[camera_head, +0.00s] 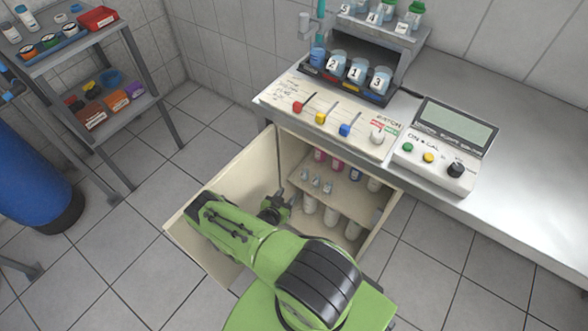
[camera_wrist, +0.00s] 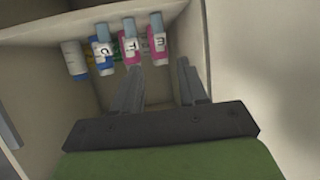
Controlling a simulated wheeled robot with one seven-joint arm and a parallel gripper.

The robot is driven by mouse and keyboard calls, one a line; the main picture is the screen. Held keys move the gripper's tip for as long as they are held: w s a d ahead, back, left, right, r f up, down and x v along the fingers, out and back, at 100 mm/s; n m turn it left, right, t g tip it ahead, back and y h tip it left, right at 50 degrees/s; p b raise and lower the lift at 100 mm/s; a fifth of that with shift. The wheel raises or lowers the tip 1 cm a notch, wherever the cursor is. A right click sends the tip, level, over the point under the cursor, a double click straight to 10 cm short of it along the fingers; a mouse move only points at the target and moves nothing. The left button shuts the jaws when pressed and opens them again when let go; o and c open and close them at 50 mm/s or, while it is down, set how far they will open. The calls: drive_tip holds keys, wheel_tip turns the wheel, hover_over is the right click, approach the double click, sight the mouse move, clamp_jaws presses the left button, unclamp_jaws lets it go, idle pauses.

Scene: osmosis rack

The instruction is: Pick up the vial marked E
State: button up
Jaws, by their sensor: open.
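In the wrist view, a pink-labelled vial (camera_wrist: 158,40) carries a mark like an E turned on its side; it is the rightmost of the near vials. A pink vial marked T (camera_wrist: 131,44) and a white-blue vial marked C (camera_wrist: 102,52) are to its left. My gripper (camera_wrist: 160,66) is open and empty, its fingertips apart and short of the vials, with the E-like vial between their lines. In the head view my gripper (camera_head: 275,203) is inside the open cabinet, left of the shelf; which vial there is E cannot be told.
The cabinet shelf (camera_head: 346,194) bears small vials, with bottles (camera_head: 331,215) below. The cabinet door (camera_head: 214,212) stands open at the left. Above is a counter with a lever panel (camera_head: 330,122) and control box (camera_head: 438,158). A cabinet wall (camera_wrist: 195,65) is close on the wrist view's right.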

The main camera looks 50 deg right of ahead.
sight(304, 176)
drive_tip(key=b+x, duration=0.7)
drive_tip(key=x, duration=0.8)
drive_tip(key=shift+d+f, duration=0.2)
drive_tip(key=shift+d, duration=0.1)
drive_tip(key=shift+r, duration=0.1)
clamp_jaws()
drive_tip(key=shift+r, duration=0.1)
wheel_tip(304, 176, up, 10)
drive_tip(key=p, duration=0.4)
drive_tip(key=shift+p, duration=0.35)
